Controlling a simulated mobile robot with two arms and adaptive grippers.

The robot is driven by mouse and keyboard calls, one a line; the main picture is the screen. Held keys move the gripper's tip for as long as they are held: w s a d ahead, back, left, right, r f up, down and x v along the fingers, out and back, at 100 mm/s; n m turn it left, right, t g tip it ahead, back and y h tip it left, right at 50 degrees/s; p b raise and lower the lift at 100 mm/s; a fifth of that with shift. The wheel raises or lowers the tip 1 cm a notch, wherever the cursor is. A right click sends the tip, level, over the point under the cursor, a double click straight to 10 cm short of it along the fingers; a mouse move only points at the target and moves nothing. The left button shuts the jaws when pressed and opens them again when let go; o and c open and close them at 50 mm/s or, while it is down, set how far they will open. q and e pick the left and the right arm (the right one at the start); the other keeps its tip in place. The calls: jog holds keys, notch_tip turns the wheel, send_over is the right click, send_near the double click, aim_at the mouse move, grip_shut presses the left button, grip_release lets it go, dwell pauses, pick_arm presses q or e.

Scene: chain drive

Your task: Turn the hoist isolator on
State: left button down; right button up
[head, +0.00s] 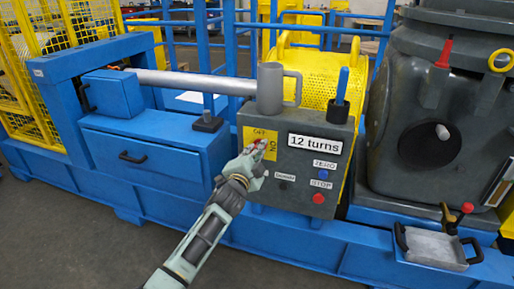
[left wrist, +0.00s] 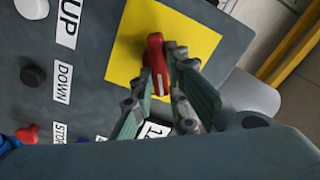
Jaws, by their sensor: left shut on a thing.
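The hoist isolator is a red handle (left wrist: 155,48) on a yellow plate (head: 245,135) at the upper left of the grey control box (head: 300,180). The plate reads OFF at its top and ON at its right side. My left gripper (head: 258,148) is at the plate, its fingers on either side of the red handle and shut on it. In the left wrist view, the handle lies between the fingers on the yellow plate (left wrist: 122,62). In the head view the fingers cover most of the handle, so its exact angle is hard to tell. My right gripper is not in view.
The box carries a "12 turns" display (head: 315,144), a blue ZERO button (head: 323,174), a red STOP button (head: 318,198) and a black button (head: 283,185). A grey mug (head: 272,90) and a holder with a blue-handled tool (head: 342,88) stand on top. A blue drawer unit (head: 150,155) is left.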

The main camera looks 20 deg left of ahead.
pick_arm(q)
jog(key=shift+d+f+m+p, duration=0.1)
jog(key=shift+f+m+p, duration=0.1)
jog(key=shift+m, duration=1.3)
jog(key=shift+f+m+p, duration=0.1)
jog(key=shift+m+p, duration=0.1)
jog(key=shift+m, duration=1.3)
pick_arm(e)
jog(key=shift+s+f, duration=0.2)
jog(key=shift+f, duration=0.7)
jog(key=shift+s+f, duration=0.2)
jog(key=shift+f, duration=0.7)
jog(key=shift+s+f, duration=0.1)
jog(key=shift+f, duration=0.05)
pick_arm(q)
jog(key=c, duration=1.7)
grip_release()
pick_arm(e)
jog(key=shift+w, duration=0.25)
pick_arm(q)
jog(key=s, duration=1.2)
jog(key=shift+a, duration=0.2)
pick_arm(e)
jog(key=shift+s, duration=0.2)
